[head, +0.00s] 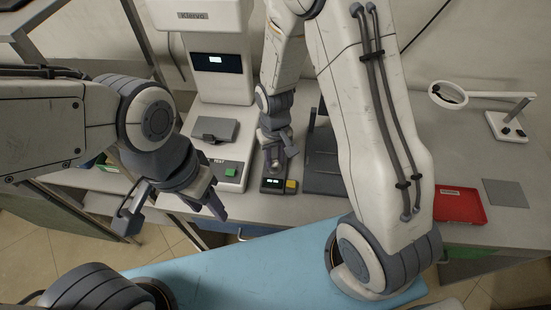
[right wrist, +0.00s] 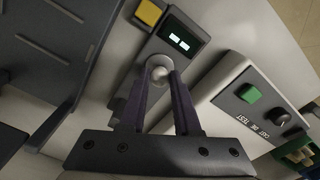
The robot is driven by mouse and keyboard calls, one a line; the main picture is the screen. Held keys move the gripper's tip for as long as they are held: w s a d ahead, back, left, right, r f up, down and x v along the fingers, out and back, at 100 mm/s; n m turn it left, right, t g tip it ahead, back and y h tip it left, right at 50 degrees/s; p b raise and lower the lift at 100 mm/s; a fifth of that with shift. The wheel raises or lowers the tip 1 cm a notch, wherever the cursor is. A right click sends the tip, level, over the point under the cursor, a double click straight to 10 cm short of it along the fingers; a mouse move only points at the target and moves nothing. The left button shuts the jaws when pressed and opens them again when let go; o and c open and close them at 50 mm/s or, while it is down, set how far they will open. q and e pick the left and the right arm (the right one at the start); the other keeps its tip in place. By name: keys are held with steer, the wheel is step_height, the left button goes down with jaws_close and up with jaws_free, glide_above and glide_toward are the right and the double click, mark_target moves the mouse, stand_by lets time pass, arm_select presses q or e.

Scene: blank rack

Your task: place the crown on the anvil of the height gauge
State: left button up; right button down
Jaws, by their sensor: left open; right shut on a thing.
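The height gauge (head: 272,187) is a small dark unit with a lit display and a yellow button, near the front edge of the bench. It also shows in the right wrist view (right wrist: 193,58). My right gripper (head: 276,158) points down over its anvil end. In the right wrist view, its fingers (right wrist: 160,82) are shut on the crown (right wrist: 158,74), a small pale rounded piece at the fingertips. The crown is over the anvil, which is mostly hidden; I cannot tell whether they touch. My left gripper (head: 172,214) is open and empty, left of the gauge at the bench front.
A white test machine with a green button (head: 231,172) stands close left of the gauge. A dark grey rack (head: 325,172) stands close right. Farther right are a red tray (head: 460,206), a grey pad (head: 505,192) and a magnifier lamp (head: 449,95). My right arm hides part of the bench.

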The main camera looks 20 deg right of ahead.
steer(key=shift+f, duration=0.6)
steer(key=shift+f, duration=0.25)
steer(key=c, duration=0.6)
jaws_free()
steer(key=shift+r, duration=0.1)
